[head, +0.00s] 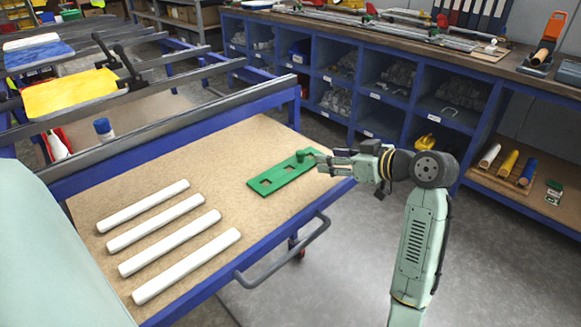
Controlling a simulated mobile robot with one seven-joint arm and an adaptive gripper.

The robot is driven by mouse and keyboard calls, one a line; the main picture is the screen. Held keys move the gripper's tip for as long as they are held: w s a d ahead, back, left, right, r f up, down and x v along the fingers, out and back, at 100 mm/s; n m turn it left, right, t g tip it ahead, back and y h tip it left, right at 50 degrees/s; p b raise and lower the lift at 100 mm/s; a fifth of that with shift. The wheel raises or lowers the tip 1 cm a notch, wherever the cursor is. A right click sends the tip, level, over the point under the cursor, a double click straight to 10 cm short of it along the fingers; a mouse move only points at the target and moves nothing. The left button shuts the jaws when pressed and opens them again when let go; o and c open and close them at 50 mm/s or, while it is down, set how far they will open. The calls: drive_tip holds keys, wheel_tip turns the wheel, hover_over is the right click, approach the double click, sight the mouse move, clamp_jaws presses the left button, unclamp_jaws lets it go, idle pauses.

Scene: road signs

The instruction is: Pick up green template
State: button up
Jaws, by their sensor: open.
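The green template (284,174) is a flat strip with two square cut-outs and a round green knob near its right end. It lies on the brown board top of the blue cart, right of the middle. My gripper (318,162) reaches in from the right, with its fingers at the template's right end beside the knob. The fingers look spread. I cannot tell whether they touch the knob or the strip, and the fingers hide part of that end.
Several white tubes (165,227) lie side by side on the board at the left. A metal rail (180,122) runs along the cart's far edge. A push handle (285,254) sticks out at the front. Blue shelving (370,90) stands behind. The board between tubes and template is clear.

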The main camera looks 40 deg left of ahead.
sight(303, 153)
drive_tip(key=x, duration=0.3)
drive_tip(key=shift+s+a+p, duration=0.15)
drive_tip(key=shift+p, duration=0.15)
drive_tip(key=x, duration=0.1)
drive_tip(key=p+x, duration=0.1)
drive_tip(key=x, duration=0.1)
drive_tip(key=p+x, duration=0.1)
drive_tip(key=x, duration=0.1)
drive_tip(key=shift+s+a+r, duration=0.1)
drive_tip(key=shift+r, duration=0.3)
drive_tip(key=shift+a+f, duration=0.2)
drive_tip(key=shift+a, duration=0.05)
drive_tip(key=shift+c, duration=0.3)
clamp_jaws()
